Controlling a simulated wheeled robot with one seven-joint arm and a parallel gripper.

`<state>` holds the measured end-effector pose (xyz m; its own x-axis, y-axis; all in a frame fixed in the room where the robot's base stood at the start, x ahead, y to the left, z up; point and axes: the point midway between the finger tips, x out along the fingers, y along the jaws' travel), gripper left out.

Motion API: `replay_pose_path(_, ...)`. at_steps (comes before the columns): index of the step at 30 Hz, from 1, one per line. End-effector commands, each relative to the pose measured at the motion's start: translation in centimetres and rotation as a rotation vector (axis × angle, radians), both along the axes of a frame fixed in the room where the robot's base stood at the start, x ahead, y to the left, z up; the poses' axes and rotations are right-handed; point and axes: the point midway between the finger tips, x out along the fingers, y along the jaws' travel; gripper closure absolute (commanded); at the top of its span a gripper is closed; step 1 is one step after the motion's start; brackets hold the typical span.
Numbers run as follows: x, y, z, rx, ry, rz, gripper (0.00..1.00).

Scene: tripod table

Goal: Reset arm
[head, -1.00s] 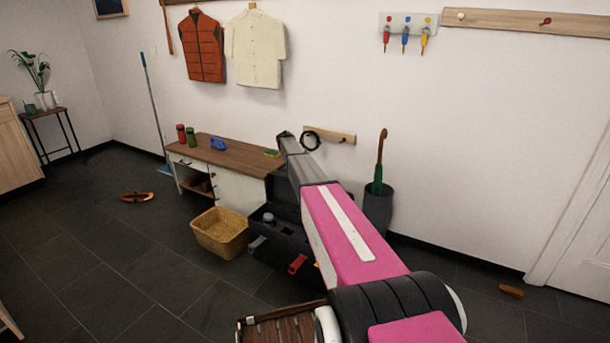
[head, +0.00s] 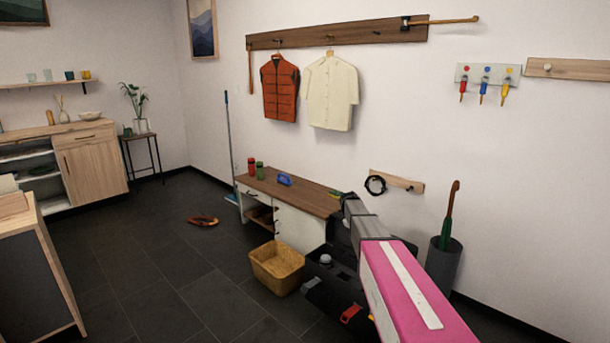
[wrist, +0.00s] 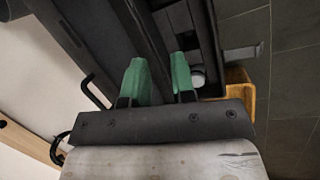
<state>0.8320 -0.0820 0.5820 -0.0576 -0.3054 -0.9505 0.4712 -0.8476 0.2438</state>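My gripper shows in the wrist view (wrist: 160,78) with two green fingertips set apart and a gap between them. I see nothing held in the gap. Dark surfaces of the black open box lie behind the fingers. In the head view my pink and grey arm reaches forward from the lower right, toward the right end of the low bench (head: 300,193). The fingertips cannot be made out there.
A black box (head: 330,285) with things in it and a wicker basket (head: 277,268) stand on the floor before the bench. An umbrella stand (head: 443,265) is right of my arm. An orange-brown object (head: 203,221) lies on open floor at left.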

Motion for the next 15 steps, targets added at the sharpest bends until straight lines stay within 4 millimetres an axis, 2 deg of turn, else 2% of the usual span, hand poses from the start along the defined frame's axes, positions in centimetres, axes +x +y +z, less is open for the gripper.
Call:
replay_pose_path(1,-5.0,0.9,-0.2,0.025,-0.014,-0.033,0.76)
replay_pose_path(6,-15.8,3.6,-1.3,0.114,-0.067,-0.166,0.76)
replay_pose_path(12,-27.6,6.3,-1.3,0.213,-0.113,-0.332,0.76)
replay_pose_path(15,-31.8,7.2,-1.1,0.251,-0.125,-0.4,0.76)
